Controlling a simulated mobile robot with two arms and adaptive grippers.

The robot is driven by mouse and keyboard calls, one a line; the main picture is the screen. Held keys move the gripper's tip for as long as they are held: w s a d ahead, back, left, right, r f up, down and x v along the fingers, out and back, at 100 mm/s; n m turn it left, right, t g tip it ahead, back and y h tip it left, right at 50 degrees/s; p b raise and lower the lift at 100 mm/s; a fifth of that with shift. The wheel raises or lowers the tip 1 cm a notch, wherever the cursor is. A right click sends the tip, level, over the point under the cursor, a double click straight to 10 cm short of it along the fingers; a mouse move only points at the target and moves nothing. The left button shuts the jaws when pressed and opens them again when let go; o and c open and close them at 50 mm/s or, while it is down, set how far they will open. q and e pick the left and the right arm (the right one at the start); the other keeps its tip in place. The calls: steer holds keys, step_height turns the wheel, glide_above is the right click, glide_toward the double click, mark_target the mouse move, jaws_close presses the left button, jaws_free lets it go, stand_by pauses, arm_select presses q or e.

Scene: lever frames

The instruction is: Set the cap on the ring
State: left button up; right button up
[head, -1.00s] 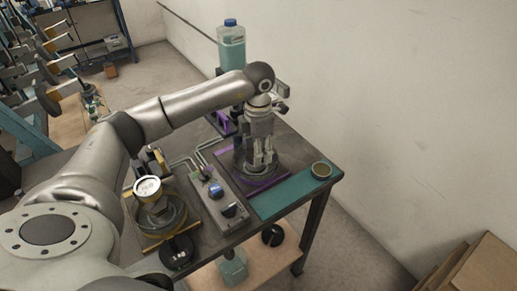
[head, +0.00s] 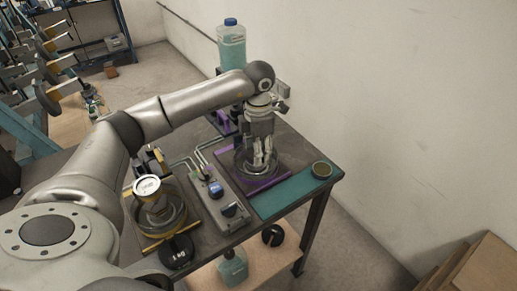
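My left gripper (head: 264,160) points down over a round glass-like dish or ring (head: 243,165) on a purple plate (head: 276,181). Its fingertips are low, inside the outline of the dish. Whether they touch or hold anything is too small to tell. My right gripper does not show.
A grey control box (head: 218,204) with knobs and bent metal pipes stands between the two plates. A jug of teal liquid (head: 231,47) stands behind the arm. A wall runs close along the right. The teal mat is mostly clear.

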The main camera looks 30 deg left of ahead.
arm_select(q)
steer(key=shift+f, duration=0.1)
steer(key=o, duration=1.3)
step_height(320, 180, up, 12)
stand_by(0.4)
